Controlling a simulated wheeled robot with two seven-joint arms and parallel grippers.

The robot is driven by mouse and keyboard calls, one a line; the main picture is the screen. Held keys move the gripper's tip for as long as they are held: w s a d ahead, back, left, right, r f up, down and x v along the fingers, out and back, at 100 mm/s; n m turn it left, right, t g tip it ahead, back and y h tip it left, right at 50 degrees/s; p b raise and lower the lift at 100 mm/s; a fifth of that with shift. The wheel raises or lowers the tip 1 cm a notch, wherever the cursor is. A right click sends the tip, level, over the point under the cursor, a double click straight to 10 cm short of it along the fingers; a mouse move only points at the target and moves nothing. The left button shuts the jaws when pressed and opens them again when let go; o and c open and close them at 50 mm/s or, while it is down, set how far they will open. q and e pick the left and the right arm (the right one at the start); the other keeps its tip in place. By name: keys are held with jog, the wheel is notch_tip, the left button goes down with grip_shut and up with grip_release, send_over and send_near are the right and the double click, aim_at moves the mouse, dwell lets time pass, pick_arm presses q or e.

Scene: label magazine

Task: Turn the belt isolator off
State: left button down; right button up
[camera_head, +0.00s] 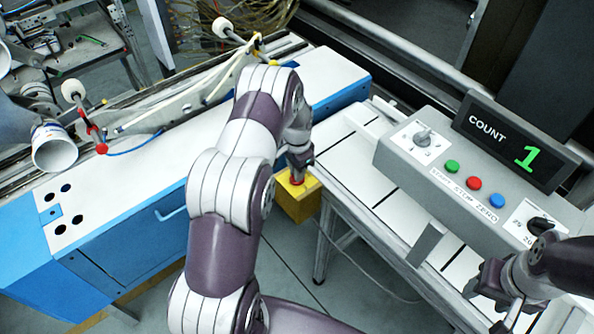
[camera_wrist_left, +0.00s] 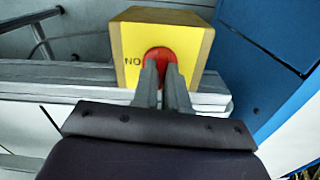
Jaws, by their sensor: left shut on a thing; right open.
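The belt isolator is a yellow box (camera_head: 300,204) with a red knob. It hangs between the blue and white machine and the slatted table in the head view. In the left wrist view the yellow box (camera_wrist_left: 185,22) fills the top middle, with the letters "NO" beside the red knob (camera_wrist_left: 160,57). My left gripper (camera_wrist_left: 163,72) is shut on the red knob; the fingers hide its lower part. In the head view my left gripper (camera_head: 297,176) reaches down to the box. My right gripper (camera_head: 497,308) is open at the lower right, apart from the isolator.
A grey control box (camera_head: 470,165) with green, red and blue buttons and two rotary knobs stands on the slatted table at the right. Its display (camera_head: 505,143) reads "COUNT 1". The blue and white machine (camera_head: 110,215) lies at the left. A cable hangs below the table.

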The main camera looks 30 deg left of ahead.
pick_arm(q)
jog(key=shift+w+r+n, duration=0.1)
jog(key=shift+n, duration=0.5)
jog(key=c, duration=1.2)
grip_release()
jog(key=shift+o, duration=0.2)
notch_tip(320, 180, up, 13)
jog(key=b, duration=0.1)
jog(key=shift+b, duration=0.3)
jog(key=shift+f+n, duration=0.2)
jog(key=shift+n, duration=0.1)
